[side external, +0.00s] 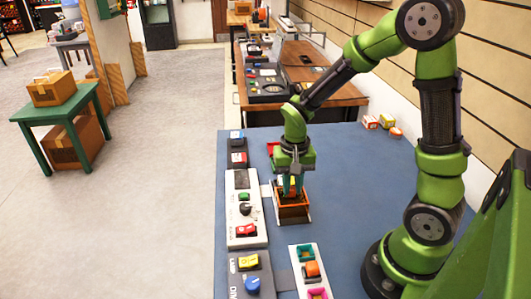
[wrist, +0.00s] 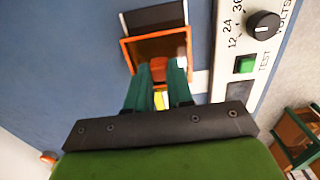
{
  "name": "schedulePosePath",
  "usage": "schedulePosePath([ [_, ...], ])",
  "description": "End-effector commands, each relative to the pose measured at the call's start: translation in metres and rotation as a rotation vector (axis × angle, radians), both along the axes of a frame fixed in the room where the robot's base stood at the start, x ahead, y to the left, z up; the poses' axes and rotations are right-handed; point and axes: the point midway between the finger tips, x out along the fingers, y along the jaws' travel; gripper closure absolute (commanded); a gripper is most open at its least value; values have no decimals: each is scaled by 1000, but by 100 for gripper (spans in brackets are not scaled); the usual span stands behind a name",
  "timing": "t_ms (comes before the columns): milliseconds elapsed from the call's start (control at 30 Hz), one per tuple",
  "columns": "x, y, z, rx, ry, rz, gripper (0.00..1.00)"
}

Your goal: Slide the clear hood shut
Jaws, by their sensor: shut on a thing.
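An orange-rimmed box (side external: 292,214) stands on the blue mat beside the white control panel. In the wrist view its orange rim (wrist: 126,52) surrounds a brownish interior, with a dark strip (wrist: 155,18) along its far side. No clear hood stands out as a separate sheet; I cannot tell how far it is closed. My gripper (side external: 290,186) points down at the box. Its teal fingers (wrist: 160,80) are shut on a small orange piece (wrist: 158,66) at the near rim, with yellow showing below it. I cannot tell whether this piece belongs to the hood.
The white control panel (side external: 243,208) with a black dial (wrist: 263,26) and green button (wrist: 244,64) runs close beside the box. A white tray with coloured pieces (side external: 310,271) lies nearer the camera.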

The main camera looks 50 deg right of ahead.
Motion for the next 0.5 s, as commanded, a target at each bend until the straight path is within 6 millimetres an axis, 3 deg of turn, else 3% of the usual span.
schedulePosePath([
  [233, 46, -44, 1, -1, -8, -4, 100],
  [500, 59, -58, 1, -2, -9, 0, 100],
])
